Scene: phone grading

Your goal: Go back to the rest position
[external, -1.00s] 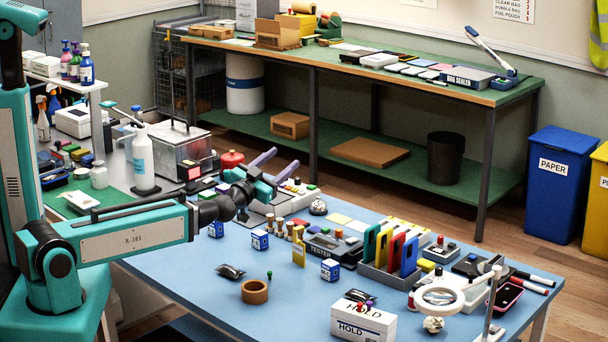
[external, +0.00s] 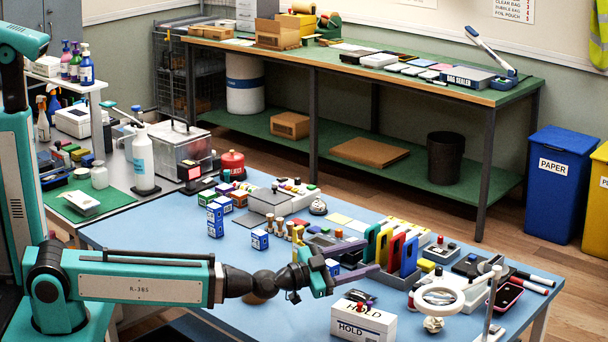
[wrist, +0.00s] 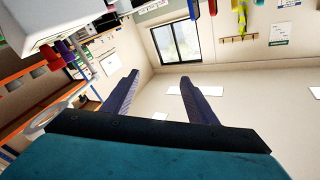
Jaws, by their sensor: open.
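My gripper (external: 371,255) is over the blue table, with its two purple fingers spread apart and pointing right. Nothing is between them. The fingertips show just left of the rack of coloured phones (external: 388,275); I cannot tell whether they touch it. My teal arm reaches level from the left across the front of the table. In the wrist view the open fingers (wrist: 160,75) frame only the far wall and a window (wrist: 176,43), seen tilted. The arm and gripper hide part of the table, including most of a brown round thing (external: 256,299) and part of the tester.
A white HOLD box (external: 362,326) stands just below the gripper in the picture. A magnifier lamp (external: 440,297) stands to the right. Blue-and-white boxes (external: 260,240) and wooden stamps lie behind the arm. Clear blue tabletop (external: 140,235) shows at the left.

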